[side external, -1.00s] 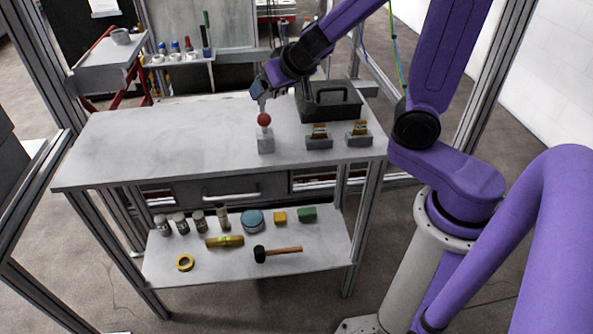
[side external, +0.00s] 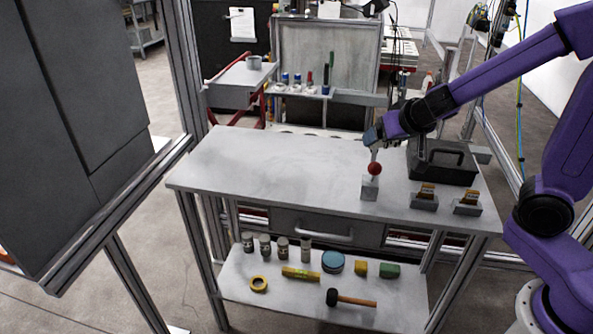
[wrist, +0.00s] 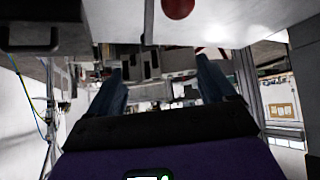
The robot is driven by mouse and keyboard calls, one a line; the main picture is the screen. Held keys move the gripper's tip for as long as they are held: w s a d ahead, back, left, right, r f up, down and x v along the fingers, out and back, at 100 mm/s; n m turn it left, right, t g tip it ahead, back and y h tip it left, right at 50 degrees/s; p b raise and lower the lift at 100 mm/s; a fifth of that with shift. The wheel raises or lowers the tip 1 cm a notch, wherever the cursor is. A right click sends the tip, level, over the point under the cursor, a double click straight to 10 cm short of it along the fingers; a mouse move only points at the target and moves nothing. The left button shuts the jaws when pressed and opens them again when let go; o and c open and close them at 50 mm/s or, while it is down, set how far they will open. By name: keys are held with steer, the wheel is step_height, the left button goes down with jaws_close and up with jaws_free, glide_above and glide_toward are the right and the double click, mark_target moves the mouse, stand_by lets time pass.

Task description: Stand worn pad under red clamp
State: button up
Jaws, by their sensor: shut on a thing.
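A red ball (side external: 375,168) sits on top of a grey block (side external: 370,189) on the bench, likely the red clamp. It also shows at the top edge of the wrist view (wrist: 178,7). I cannot tell which is worn.
The left of the bench top (side external: 265,160) is clear. The lower shelf (side external: 245,295) holds jars, a tape roll and a mallet (side external: 350,299). A metal post stands at the left.

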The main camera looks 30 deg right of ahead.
steer(key=w+a+f+m+g, duration=0.1)
steer(key=w+a, duration=0.2)
steer(key=w, duration=0.2)
steer(key=w+a+f+g, duration=0.1)
steer(key=w+a+f, duration=0.15)
steer(key=w, duration=0.35)
glide_above(297, 159)
steer(key=s, duration=0.4)
steer(key=f, duration=0.5)
steer(key=a+f, duration=0.1)
steer(key=f, duration=0.2)
steer(key=shift+w+f, duration=0.1)
steer(key=shift+w, duration=0.1)
steer(key=shift+w+f, duration=0.35)
steer(key=shift+f, duration=1.65)
steer(key=shift+f, duration=0.1)
steer(key=o, duration=1)
steer(key=shift+s+a+r, duration=0.1)
steer(key=shift+s+r, duration=0.05)
steer(key=shift+r, duration=0.2)
steer(key=v, duration=1.1)
steer(key=shift+s+r, duration=0.1)
steer(key=shift+s, duration=0.2)
